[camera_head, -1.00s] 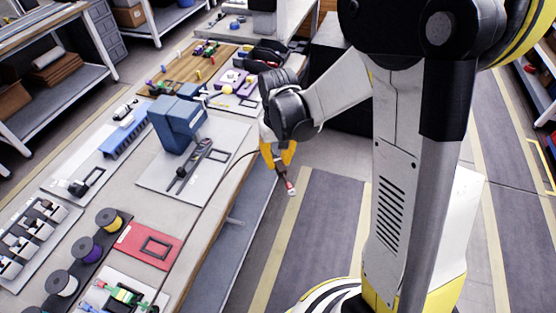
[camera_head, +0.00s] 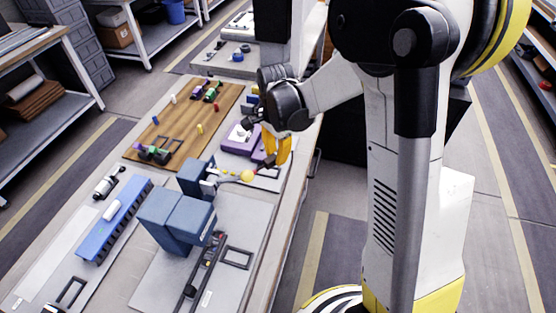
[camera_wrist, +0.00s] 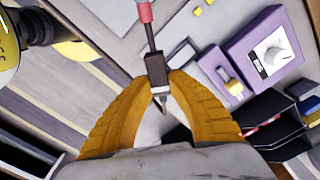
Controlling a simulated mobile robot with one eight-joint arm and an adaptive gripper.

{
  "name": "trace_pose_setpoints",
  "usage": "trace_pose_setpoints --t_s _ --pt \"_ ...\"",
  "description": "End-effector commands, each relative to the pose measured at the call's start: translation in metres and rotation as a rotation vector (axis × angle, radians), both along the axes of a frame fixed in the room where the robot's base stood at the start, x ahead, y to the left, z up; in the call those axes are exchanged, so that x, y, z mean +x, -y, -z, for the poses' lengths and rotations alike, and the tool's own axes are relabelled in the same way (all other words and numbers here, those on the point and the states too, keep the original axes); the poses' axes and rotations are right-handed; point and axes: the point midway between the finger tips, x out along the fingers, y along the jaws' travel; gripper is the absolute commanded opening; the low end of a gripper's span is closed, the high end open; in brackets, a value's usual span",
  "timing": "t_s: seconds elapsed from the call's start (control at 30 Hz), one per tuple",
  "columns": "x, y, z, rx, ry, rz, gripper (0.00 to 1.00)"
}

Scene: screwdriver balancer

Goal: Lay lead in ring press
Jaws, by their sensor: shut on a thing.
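My gripper (camera_head: 276,158) is over the far right part of the bench, beside a purple unit. In the wrist view its yellow fingers (camera_wrist: 158,84) are shut on the dark end block of the lead (camera_wrist: 156,66). A thin cable with a red sleeve (camera_wrist: 145,13) runs up out of that view, and a pointed metal tip shows below the block. I cannot tell for sure which device is the ring press. A small blue press (camera_head: 195,178) with a yellow-ball lever (camera_head: 247,176) stands left of my gripper.
The purple unit (camera_head: 238,140) has a white dial (camera_wrist: 273,56). A large blue machine (camera_head: 172,222) stands on a grey plate nearer the camera. A wooden board (camera_head: 170,128) with small coloured parts lies left. The aisle right of the bench is open floor.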

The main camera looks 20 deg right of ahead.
Motion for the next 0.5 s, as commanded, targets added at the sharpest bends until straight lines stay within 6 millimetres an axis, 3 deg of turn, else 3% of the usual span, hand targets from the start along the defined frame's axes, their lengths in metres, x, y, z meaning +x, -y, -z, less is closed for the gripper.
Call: trace_pose_setpoints --t_s 0.1,0.3,0.5 --pt "0.01 0.0 0.003 0.0 0.0 0.3 0.0" --pt "0.023 0.0 0.005 0.001 0.0 0.723 0.0" --pt "0.029 0.0 0.005 0.001 0.0 0.937 0.0"
